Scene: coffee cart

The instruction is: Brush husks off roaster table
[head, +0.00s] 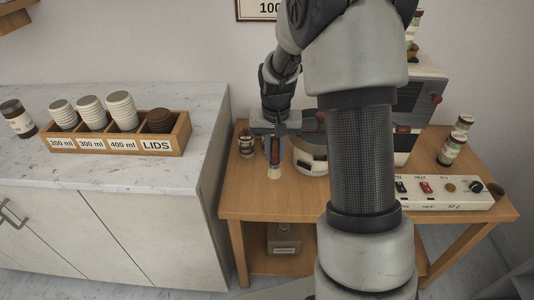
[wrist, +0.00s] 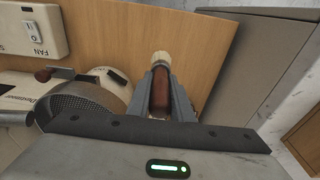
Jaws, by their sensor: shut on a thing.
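My gripper (head: 274,158) is shut on a brush with a dark red-brown handle (wrist: 160,92) and pale bristles (wrist: 161,58). The brush points down, and its bristles (head: 273,173) are at or just above the left part of the wooden roaster table (head: 265,205). I cannot tell whether they touch it. No husks can be made out on the table. My arm hides the middle of the table and part of the roaster (head: 404,145).
A round chaff drum (head: 309,157) stands right of the brush, and a small jar (head: 246,145) stands left of it. A switch panel (head: 445,192) lies at the right front. The marble counter (head: 120,176) borders the table's left side. The table's front left is clear.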

